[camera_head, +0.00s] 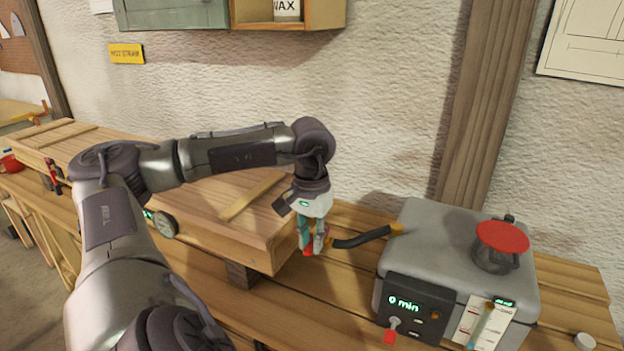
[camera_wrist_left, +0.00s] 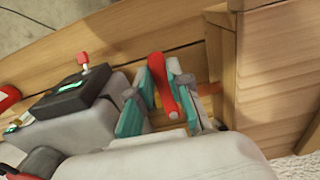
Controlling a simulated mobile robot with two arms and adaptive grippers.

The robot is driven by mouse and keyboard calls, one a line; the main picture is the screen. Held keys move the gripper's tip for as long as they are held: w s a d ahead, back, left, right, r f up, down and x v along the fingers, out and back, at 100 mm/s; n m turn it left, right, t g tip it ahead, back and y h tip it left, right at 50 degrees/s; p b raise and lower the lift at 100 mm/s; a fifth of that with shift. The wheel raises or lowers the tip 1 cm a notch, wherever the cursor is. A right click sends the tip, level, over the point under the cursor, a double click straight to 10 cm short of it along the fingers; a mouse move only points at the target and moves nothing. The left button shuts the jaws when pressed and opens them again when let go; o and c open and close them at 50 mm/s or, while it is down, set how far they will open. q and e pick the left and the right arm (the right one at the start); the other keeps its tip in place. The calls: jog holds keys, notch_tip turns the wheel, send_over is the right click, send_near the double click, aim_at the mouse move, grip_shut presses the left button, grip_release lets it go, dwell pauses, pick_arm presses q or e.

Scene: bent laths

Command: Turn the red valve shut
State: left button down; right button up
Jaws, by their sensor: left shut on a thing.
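The red valve handle (camera_head: 308,252) is a small lever beside the right end of the long wooden box, mostly covered by my fingers in the head view. In the left wrist view the red handle (camera_wrist_left: 160,80) stands between the teal finger pads. My left gripper (camera_head: 313,241) points down and is shut on this handle. A dark hose (camera_head: 362,239) with a brass end runs from near the valve to the grey boiler (camera_head: 440,245). The valve's body is hidden by the fingers, so I cannot tell whether it is open or closed. My right gripper is out of view.
The long wooden box (camera_head: 255,243) lies close left of the gripper on the bench. The boiler has a red-topped cap (camera_head: 502,237), a display reading "0 min" (camera_head: 404,303) and a red-tipped switch (camera_head: 390,336). A dial gauge (camera_head: 165,225) is on the box front.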

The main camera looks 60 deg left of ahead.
aim_at(311, 245)
pick_arm(q)
jog(key=shift+a+r, duration=0.1)
jog(key=c, duration=1.1)
grip_release()
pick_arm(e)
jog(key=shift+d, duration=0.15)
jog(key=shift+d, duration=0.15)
pick_arm(q)
notch_tip(311, 245, up, 7)
jog(key=shift+r, duration=0.2)
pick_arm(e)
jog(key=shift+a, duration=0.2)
